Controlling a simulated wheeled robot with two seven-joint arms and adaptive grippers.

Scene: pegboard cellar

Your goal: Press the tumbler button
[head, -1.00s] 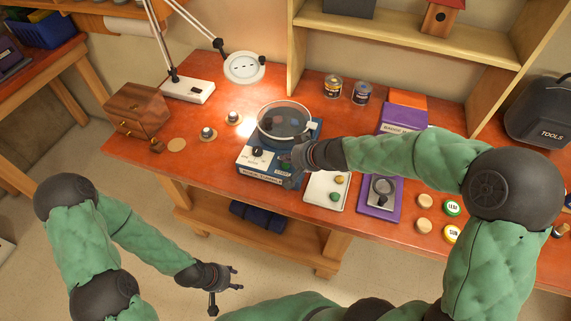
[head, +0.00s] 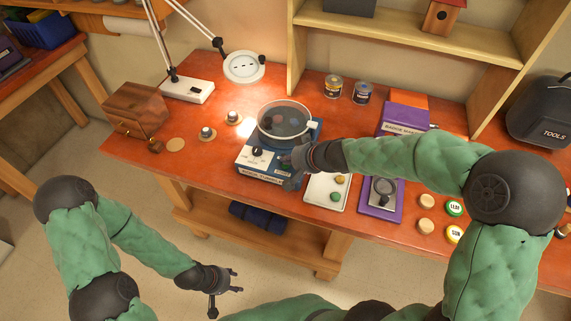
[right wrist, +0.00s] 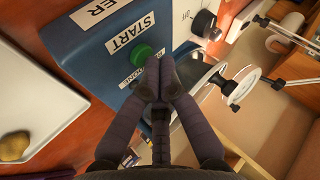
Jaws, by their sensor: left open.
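The tumbler (head: 262,163) is a blue machine with a white dial panel and a round, clear-lidded drum, standing at the table's front edge. In the right wrist view its blue face (right wrist: 90,50) bears a green button (right wrist: 143,53) beside a START label. My right gripper (right wrist: 157,85) has its fingers together and empty, with the tips just below the green button in that view. I cannot tell whether they touch it. In the head view the right gripper (head: 290,172) covers the button's side of the machine. My left gripper (head: 229,287) is open and empty, in front of the table.
A white tray (head: 322,200) with small stones lies right of the tumbler, then a purple board (head: 374,205). A wooden box (head: 136,107) and a lamp (head: 243,68) stand to the left. Several round tins and discs lie at right. Shelf posts rise behind.

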